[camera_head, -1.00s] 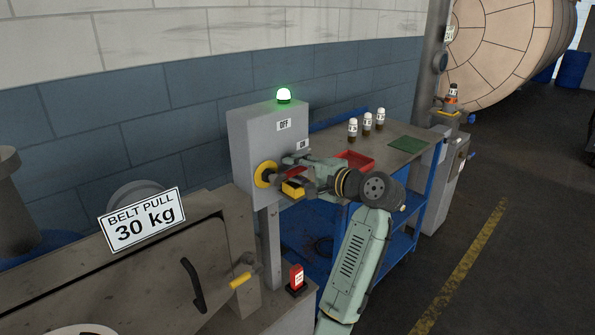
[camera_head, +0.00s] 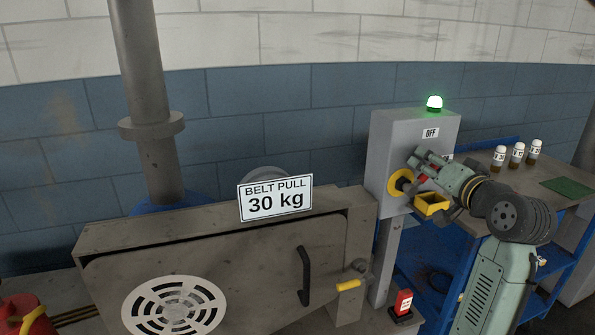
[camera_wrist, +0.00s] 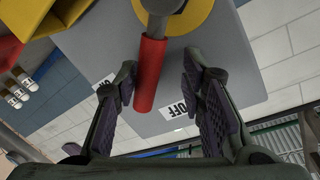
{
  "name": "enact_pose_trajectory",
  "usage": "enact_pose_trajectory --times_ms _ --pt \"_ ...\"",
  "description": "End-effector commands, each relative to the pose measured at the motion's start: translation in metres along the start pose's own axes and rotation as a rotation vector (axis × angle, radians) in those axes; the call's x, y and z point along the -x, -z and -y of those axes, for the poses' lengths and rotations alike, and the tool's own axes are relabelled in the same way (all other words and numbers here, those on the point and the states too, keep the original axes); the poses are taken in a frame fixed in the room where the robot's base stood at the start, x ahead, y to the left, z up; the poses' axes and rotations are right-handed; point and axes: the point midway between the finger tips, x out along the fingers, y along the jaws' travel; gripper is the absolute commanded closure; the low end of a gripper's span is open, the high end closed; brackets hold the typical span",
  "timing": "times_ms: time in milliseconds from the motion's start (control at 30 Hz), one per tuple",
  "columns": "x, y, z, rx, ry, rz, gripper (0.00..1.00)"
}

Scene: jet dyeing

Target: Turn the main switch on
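The main switch is on a grey box (camera_head: 385,145) with a green lamp (camera_head: 434,103) lit on top. It has a yellow round plate (camera_head: 398,182) and a red lever handle (camera_wrist: 150,70); only a bit of red shows beside the fingers in the head view. The OFF label (camera_head: 430,133) is high on the face and also shows in the wrist view (camera_wrist: 173,110); the ON label (camera_wrist: 104,83) is partly covered. My gripper (camera_head: 418,158) is at the box front. In the wrist view its open fingers (camera_wrist: 160,90) straddle the red handle, with a clear gap on the right side.
A yellow box-shaped part (camera_head: 432,204) sits just below my gripper. Several small bottles (camera_head: 517,154) and a green mat (camera_head: 566,188) are on the bench at right. A machine with a "30 kg" sign (camera_head: 275,198) and a red-and-white block (camera_head: 403,303) stand left and below.

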Motion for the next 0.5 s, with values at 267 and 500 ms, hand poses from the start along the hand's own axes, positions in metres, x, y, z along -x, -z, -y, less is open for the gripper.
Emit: enact_pose_trajectory --times_ms 267,500 --pt "0.005 -0.011 0.02 0.42 -0.001 -0.085 0.65" --pt "0.032 -0.014 0.034 0.598 0.002 -0.123 0.65"
